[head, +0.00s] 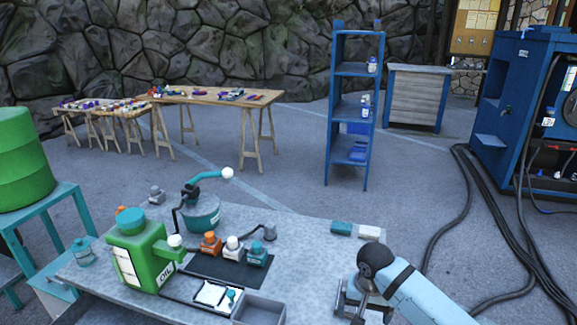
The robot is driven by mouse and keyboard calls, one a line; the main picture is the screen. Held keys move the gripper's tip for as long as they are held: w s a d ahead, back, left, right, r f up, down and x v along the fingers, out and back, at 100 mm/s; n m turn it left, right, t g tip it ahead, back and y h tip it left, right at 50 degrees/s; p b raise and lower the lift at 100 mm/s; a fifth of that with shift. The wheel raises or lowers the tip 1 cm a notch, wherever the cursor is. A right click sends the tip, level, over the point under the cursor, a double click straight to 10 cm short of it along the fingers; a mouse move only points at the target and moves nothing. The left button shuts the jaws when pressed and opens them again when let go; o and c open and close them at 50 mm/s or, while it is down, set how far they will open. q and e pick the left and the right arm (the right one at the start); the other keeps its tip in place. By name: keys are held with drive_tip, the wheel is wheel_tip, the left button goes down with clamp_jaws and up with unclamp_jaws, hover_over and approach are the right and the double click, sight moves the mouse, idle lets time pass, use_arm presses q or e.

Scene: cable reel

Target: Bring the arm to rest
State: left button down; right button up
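My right arm comes in from the lower right, with a light-blue link and a black joint. Its gripper (360,302) is over the right front part of the grey workbench (310,245). The gripper points down, and its fingers are small and partly cut off by the bottom edge, so I cannot tell whether they are open or shut. Nothing is clearly seen between them. My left gripper is not in view. A teal reel (202,213) with a dark crank and a white knob stands at the back of the workbench.
A green oil can (140,250) stands at the workbench's left. Orange, white and teal bottles (233,248) stand on a dark mat. A grey open tray (259,311) lies in front. Small teal and white blocks (341,228) lie at the back right. A blue shelf (335,130) stands beyond.

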drive_tip(key=s+a+f+n+t+y, duration=0.1)
drive_tip(key=s+f+n, duration=0.1)
drive_tip(key=s, duration=0.5)
drive_tip(key=s+a+f+n+y, duration=0.1)
drive_tip(key=s+f, duration=0.1)
drive_tip(key=s, duration=0.6)
drive_tip(key=s+d+r+n+t+h, duration=0.1)
drive_tip(key=s+d+r, duration=0.1)
drive_tip(key=s+d, duration=0.5)
drive_tip(key=s+d+r+n+t+h, duration=0.15)
drive_tip(key=s+d, duration=0.25)
drive_tip(key=s, duration=0.7)
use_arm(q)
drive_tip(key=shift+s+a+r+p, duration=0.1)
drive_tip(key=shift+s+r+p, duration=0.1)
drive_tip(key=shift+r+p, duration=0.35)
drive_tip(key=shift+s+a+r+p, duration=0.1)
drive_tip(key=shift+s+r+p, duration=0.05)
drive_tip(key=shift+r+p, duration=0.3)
use_arm(e)
drive_tip(key=w+a+f+t+y, duration=0.2)
drive_tip(key=w+a+f+t, duration=0.1)
drive_tip(key=f, duration=0.2)
drive_tip(key=w+a+f+t+y, duration=0.1)
drive_tip(key=w+a+f+t, duration=0.2)
drive_tip(key=f, duration=0.3)
drive_tip(key=shift+w+a+n+t+y, duration=0.2)
drive_tip(key=shift+a+n+t+y, duration=0.15)
drive_tip(key=shift+a+t, duration=0.3)
